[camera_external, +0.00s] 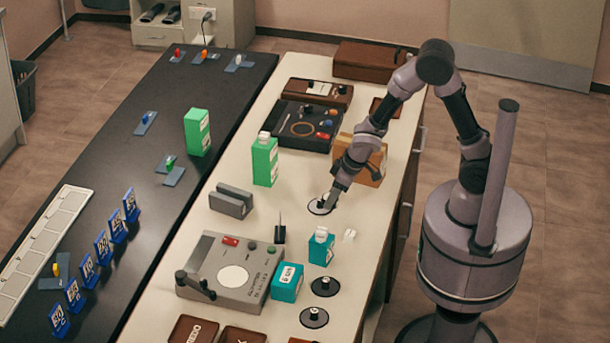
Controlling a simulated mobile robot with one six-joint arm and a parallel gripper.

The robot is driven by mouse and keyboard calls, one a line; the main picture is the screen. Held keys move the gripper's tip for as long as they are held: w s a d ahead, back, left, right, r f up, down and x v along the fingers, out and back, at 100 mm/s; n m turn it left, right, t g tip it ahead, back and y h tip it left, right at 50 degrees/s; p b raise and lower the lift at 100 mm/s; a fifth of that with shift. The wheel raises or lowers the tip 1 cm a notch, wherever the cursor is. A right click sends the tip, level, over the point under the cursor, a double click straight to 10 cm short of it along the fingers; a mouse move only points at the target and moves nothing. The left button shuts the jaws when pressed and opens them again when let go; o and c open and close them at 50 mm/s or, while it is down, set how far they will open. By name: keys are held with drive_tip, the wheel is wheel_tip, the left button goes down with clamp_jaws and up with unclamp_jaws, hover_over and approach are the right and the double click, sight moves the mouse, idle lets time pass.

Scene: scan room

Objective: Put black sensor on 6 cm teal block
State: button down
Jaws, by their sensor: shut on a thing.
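A second teal block (321,250) stands nearer my gripper with a small white thing (321,234) on top.
Two more black discs (325,286) (314,318) lie right of the labelled teal block. A grey device (234,272), a thin black upright piece (280,232), a grey slotted block (232,200) and a green block (265,162) stand to the left. A small white piece (349,236) lies near the right edge.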

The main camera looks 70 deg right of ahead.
wheel_tip(320, 180, up, 12)
drive_tip(key=s+a+n+y+b, duration=0.1)
drive_tip(key=s+a, duration=0.4)
drive_tip(key=a, duration=0.6)
drive_tip(key=s+a+n, duration=0.1)
drive_tip(key=s+a, duration=0.4)
drive_tip(key=a, duration=0.7)
drive_tip(key=b, duration=0.1)
hover_over(284, 274)
drive_tip(key=s, duration=0.2)
wheel_tip(284, 274, down, 7)
drive_tip(key=shift+w+d+f, duration=0.1)
drive_tip(key=shift+f, duration=0.05)
wheel_tip(284, 274, down, 4)
drive_tip(key=shift+w+r+b, duration=0.1)
drive_tip(key=shift+r+b, duration=0.05)
drive_tip(key=shift+b, duration=1)
drive_tip(key=shift+r, duration=0.15)
drive_tip(key=c, duration=0.7)
unclamp_jaws()
drive_tip(key=shift+c, duration=0.2)
